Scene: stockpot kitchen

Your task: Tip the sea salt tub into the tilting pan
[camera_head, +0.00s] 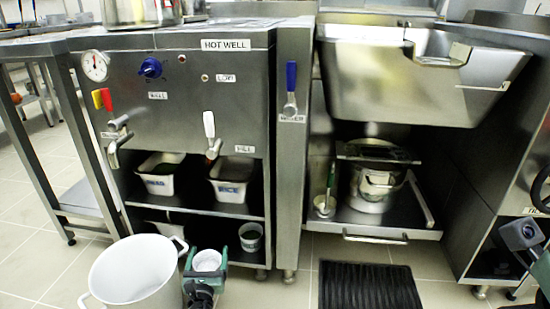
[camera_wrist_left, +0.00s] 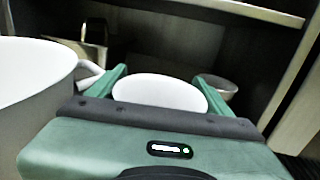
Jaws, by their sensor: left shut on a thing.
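My left gripper (camera_head: 206,266) is low at the bottom of the head view, its green fingers closed on both sides of a small white round tub (camera_head: 207,260). The tub also shows between the fingers in the left wrist view (camera_wrist_left: 160,91); its label and contents cannot be made out. The steel tilting pan (camera_head: 385,85) is at the upper right of the head view, well above and to the right of the held tub. Part of my right gripper (camera_head: 521,236) shows at the right edge; its fingers cannot be made out clearly.
A large white pot (camera_head: 135,275) stands just left of my left gripper. Behind are the hot well cabinet (camera_head: 185,95) and its shelf with two labelled white bins (camera_head: 234,180). A lidded steel pot (camera_head: 375,188) sits under the pan. A black mat (camera_head: 368,288) lies on the floor.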

